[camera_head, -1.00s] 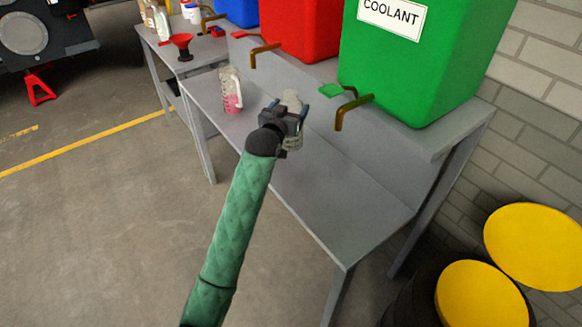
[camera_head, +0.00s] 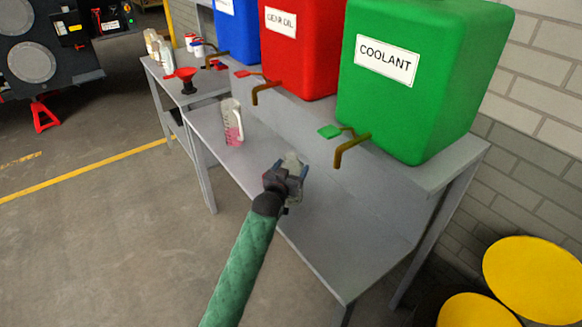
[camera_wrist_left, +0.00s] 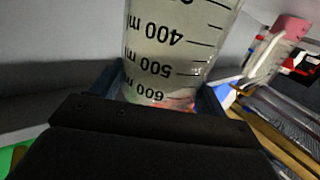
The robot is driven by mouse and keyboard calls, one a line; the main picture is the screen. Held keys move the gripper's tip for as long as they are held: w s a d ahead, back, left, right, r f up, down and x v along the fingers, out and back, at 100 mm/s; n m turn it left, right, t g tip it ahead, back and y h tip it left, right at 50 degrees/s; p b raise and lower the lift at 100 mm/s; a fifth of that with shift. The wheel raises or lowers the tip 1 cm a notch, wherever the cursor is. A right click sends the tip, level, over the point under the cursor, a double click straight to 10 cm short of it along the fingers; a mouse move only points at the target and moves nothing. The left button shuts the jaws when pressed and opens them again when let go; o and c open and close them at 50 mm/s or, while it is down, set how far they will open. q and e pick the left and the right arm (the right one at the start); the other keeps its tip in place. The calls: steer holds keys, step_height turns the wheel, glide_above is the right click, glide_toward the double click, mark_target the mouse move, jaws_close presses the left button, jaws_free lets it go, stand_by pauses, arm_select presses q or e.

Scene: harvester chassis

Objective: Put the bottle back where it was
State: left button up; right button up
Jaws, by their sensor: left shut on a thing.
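My left gripper (camera_head: 288,176) is shut on a clear graduated bottle (camera_head: 292,161) over the grey bench (camera_head: 345,215), below and to the left of the coolant tap (camera_head: 352,150). In the left wrist view the bottle (camera_wrist_left: 170,45) stands between the fingers, with black ml markings that appear upside down. Whether its base touches the bench cannot be told. A second graduated bottle (camera_head: 232,122) with pink liquid stands on the bench to the left; it also shows in the left wrist view (camera_wrist_left: 275,50). My right gripper is not in view.
A green COOLANT tank (camera_head: 420,100), red GEAR OIL tank (camera_head: 300,60) and blue tank (camera_head: 237,35) stand on the raised shelf. A red funnel (camera_head: 184,78) is on the far bench. Yellow-topped drums (camera_head: 530,275) are at lower right. The bench's right part is clear.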

arm_select(q)
steer(key=shift+f, duration=0.15)
steer(key=o, duration=1.2)
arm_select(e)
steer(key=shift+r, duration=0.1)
arm_select(q)
steer(key=shift+s+a, duration=0.15)
steer(key=shift+s, duration=0.3)
steer(key=b+v, duration=0.3)
steer(key=v, duration=0.8)
steer(key=shift+r, duration=0.25)
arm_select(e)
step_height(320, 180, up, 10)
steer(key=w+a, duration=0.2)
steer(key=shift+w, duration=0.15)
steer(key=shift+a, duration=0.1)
